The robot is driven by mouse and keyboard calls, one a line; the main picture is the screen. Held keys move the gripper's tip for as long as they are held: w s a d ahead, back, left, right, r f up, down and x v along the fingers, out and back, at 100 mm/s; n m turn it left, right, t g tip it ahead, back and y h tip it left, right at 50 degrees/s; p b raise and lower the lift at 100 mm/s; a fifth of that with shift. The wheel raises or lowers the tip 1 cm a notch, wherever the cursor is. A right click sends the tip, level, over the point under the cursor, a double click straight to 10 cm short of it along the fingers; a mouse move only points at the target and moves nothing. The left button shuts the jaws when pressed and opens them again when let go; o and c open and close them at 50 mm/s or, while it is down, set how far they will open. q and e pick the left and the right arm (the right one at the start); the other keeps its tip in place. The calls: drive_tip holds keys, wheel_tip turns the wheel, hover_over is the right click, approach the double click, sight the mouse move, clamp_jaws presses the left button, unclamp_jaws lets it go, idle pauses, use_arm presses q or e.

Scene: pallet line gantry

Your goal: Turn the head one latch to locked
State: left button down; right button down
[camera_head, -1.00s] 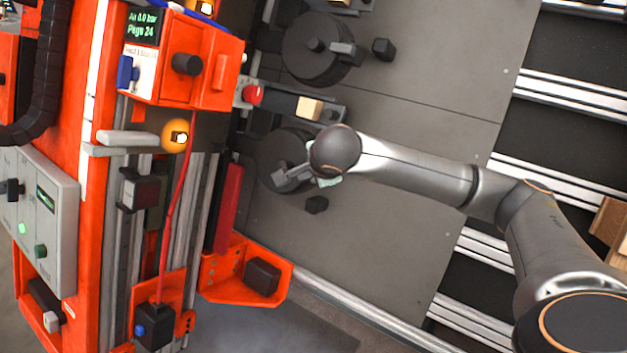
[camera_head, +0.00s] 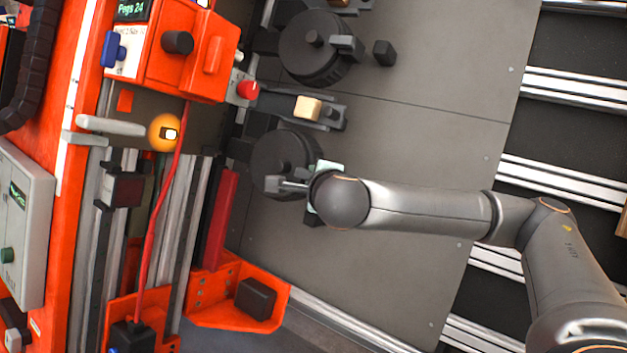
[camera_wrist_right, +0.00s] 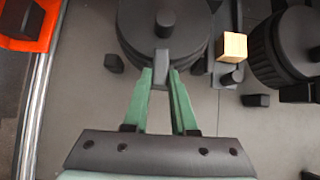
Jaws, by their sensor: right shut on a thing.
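The lower round black head (camera_head: 275,150) lies on the grey plate and has a small grey latch tab near its edge. In the right wrist view this head (camera_wrist_right: 135,30) is at the top, with the latch tab (camera_wrist_right: 162,57) at its near rim. My right gripper (camera_head: 290,186), with green fingers in the wrist view (camera_wrist_right: 162,75), is shut on the latch tab from the right side of the head. The wrist hides part of the head's right side. No lock marking is readable. My left gripper is not in view.
A second black head (camera_head: 305,65) with its own grey tab sits above. A bracket with a tan block (camera_head: 308,107) lies between the heads. A black block (camera_head: 384,53) stands on the plate. The orange machine frame (camera_head: 215,310) and a red button (camera_head: 248,90) are at left.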

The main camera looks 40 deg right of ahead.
drive_tip(key=shift+f, duration=0.1)
idle(0.5)
drive_tip(key=c, duration=0.7)
unclamp_jaws()
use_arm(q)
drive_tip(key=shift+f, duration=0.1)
